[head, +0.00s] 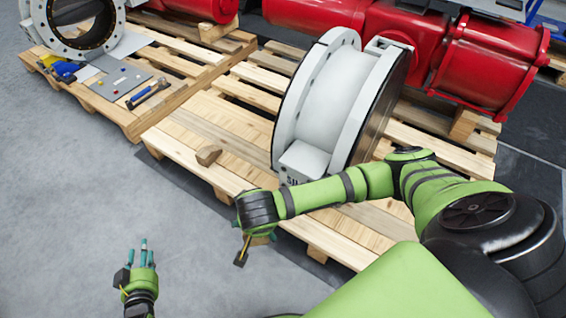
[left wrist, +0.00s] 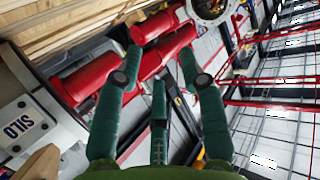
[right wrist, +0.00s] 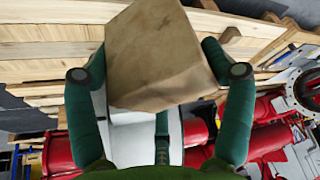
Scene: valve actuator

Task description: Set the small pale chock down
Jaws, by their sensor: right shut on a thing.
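The small pale chock (right wrist: 160,55) is a light wooden block with slanted faces. In the right wrist view it sits between the spread green fingers of my right gripper (right wrist: 160,85), which is shut on it. In the head view my right gripper (head: 258,214) is at the near edge of the pallet, and its fingers and the chock are mostly hidden below the hand. My left gripper (head: 137,258) is over the grey floor at lower left, fingers apart. It is open and empty in the left wrist view (left wrist: 160,75).
Red actuator cylinders (head: 490,75) lie behind. A second pallet at left holds a grey mat (head: 110,88) with tools. The floor at lower left (head: 70,210) is clear.

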